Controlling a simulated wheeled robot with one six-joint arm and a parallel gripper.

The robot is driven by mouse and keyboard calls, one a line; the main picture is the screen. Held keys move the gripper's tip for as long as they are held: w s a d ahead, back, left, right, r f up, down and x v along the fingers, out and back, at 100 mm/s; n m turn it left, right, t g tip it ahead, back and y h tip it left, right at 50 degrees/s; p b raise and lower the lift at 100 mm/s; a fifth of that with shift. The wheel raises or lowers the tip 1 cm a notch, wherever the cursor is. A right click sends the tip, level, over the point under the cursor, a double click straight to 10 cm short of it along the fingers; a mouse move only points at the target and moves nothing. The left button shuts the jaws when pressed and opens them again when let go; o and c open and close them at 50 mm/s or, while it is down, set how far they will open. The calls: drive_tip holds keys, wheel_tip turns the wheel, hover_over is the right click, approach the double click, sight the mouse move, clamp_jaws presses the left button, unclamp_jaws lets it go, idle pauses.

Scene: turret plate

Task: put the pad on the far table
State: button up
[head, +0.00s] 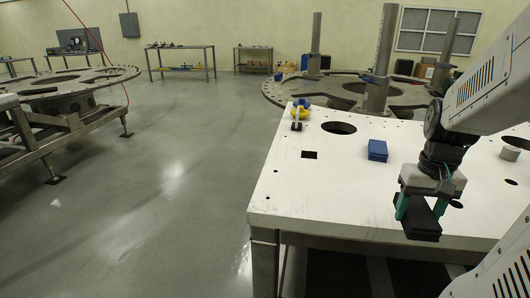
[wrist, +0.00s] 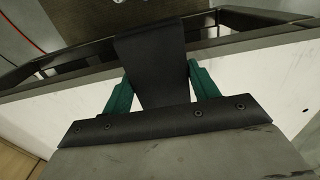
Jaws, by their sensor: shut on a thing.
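A black pad (head: 422,224) is held in my gripper (head: 421,207), over the near right part of the white table, close to its front edge. In the wrist view the dark pad (wrist: 152,50) lies between the two green fingers of my gripper (wrist: 158,75), which are shut on it. Part of the pad is hidden by the gripper. Two small tables stand far off by the back wall, one left (head: 181,47) and one right (head: 253,48); which is the far table I cannot tell.
The white table (head: 310,190) has holes and carries a blue box (head: 377,150), a yellow and blue item (head: 300,110) and a grey cylinder (head: 510,153). A round plate with posts (head: 375,95) stands behind it. Another round plate (head: 60,85) is at left. The floor between is clear.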

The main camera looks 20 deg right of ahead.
drive_tip(key=w+d, duration=0.5)
drive_tip(key=d, duration=0.1)
drive_tip(key=w+d+f, duration=0.1)
drive_tip(key=w+d, duration=0.2)
drive_tip(key=shift+w+d+f, duration=0.1)
drive_tip(key=shift+w, duration=0.25)
drive_tip(key=shift+f, duration=1.75)
drive_tip(key=shift+f, duration=0.1)
drive_tip(key=shift+f, duration=0.1)
drive_tip(key=o, duration=1)
